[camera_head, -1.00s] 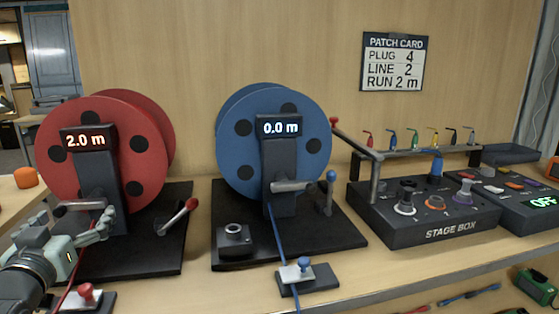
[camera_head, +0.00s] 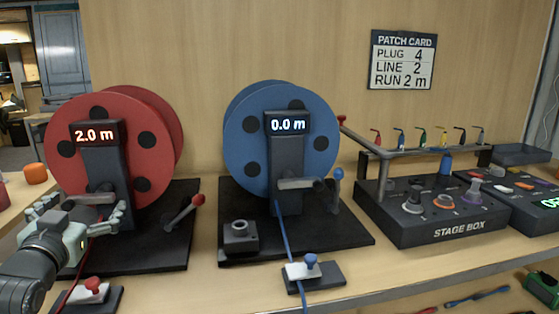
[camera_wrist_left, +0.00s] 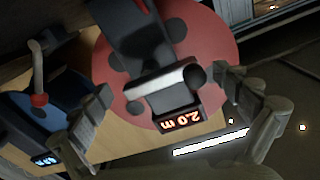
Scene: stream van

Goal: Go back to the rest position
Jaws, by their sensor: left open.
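My left gripper (camera_head: 84,207) is open and empty in front of the red reel (camera_head: 158,120), at the lower left of the head view. Its fingers (camera_wrist_left: 164,84) stand apart on either side of the reel's crank handle (camera_wrist_left: 160,80) in the left wrist view, where the picture is upside down. I cannot tell whether they touch the handle. The red reel's display (camera_head: 94,134) reads 2.0 m. My right gripper is not in view.
The blue reel (camera_head: 245,150) reads 0.0 m and stands in the middle. A red-knobbed lever (camera_head: 184,213) rises right of the red reel. The stage box (camera_head: 440,228) stands farther right. A red-knobbed clamp (camera_head: 92,288) sits at the bench front, below the gripper.

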